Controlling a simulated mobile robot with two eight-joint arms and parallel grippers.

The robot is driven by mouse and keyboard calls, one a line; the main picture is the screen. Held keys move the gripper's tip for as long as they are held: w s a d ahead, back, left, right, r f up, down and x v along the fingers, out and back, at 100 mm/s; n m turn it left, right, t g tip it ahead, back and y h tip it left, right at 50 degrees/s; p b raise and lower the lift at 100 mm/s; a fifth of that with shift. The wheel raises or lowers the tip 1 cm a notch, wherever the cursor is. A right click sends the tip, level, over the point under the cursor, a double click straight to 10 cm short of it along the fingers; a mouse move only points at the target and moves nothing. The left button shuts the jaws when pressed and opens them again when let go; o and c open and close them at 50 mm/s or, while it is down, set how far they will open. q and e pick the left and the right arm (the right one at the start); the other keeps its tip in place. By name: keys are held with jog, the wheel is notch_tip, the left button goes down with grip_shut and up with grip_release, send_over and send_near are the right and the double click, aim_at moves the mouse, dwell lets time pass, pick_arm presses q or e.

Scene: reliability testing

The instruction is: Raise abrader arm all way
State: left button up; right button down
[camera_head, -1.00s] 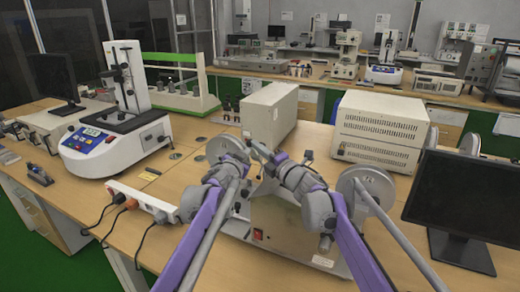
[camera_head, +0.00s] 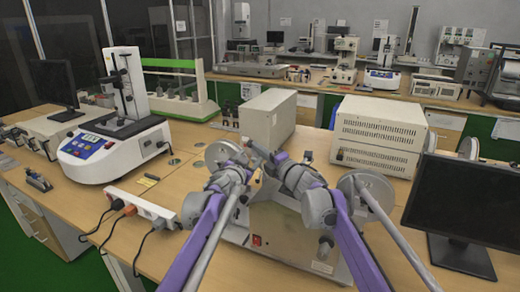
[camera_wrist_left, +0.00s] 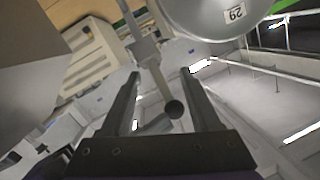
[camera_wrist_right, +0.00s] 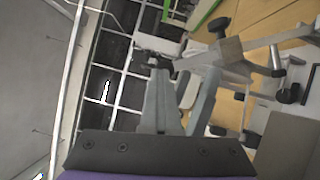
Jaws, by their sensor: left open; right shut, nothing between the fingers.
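The abrader (camera_head: 300,245) is a beige machine on the near table, largely hidden behind my arms, with a round grey disc (camera_head: 368,190) at its right. In the left wrist view, a pale bar (camera_wrist_left: 155,75) with a dark round end (camera_wrist_left: 174,109) lies between the fingers of my left gripper (camera_wrist_left: 160,75), which is open. A round weight marked 29 (camera_wrist_left: 234,13) is beside it. My right gripper (camera_wrist_right: 184,75) is shut and empty; a pale arm with a brownish block (camera_wrist_right: 230,48) shows beyond its fingertips. I cannot tell whether either gripper touches the abrader arm.
A white tester (camera_head: 115,150) stands at left. A beige box (camera_head: 268,118) and a stacked instrument (camera_head: 378,135) stand behind the abrader. A black monitor (camera_head: 470,205) is at right. A power strip (camera_head: 145,205) with cables lies at the near left.

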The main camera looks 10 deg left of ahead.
jog(key=shift+s+a, duration=0.1)
jog(key=shift+a, duration=0.25)
pick_arm(q)
jog(key=s+a+f+n+g+y, duration=0.15)
jog(key=s+a, duration=0.25)
jog(key=s, duration=0.6)
jog(key=s+a+f+n+y, duration=0.1)
jog(key=s+a+n+y, duration=0.15)
jog(key=s, duration=0.65)
jog(key=s+f+n+g, duration=0.1)
jog(key=s+f+g, duration=0.2)
jog(key=s+f, duration=0.65)
jog(key=s+f+n+g+h, duration=0.1)
jog(key=s+f+g, duration=0.4)
jog(key=s, duration=0.7)
jog(key=s+f+g, duration=0.2)
jog(key=s+f, duration=0.6)
jog(key=s, duration=0.3)
notch_tip(320, 180, up, 10)
jog(key=w+p, duration=0.1)
jog(key=p, duration=0.9)
jog(key=shift+d, duration=0.15)
pick_arm(e)
jog(key=w+d+r+m+g, duration=0.1)
jog(key=w+d+r+m, duration=0.1)
jog(key=w, duration=0.6)
notch_tip(320, 180, up, 3)
jog(key=shift+w+d+f+m+h, duration=0.1)
jog(key=shift+w+d+m+h, duration=0.2)
jog(key=shift+d, duration=0.35)
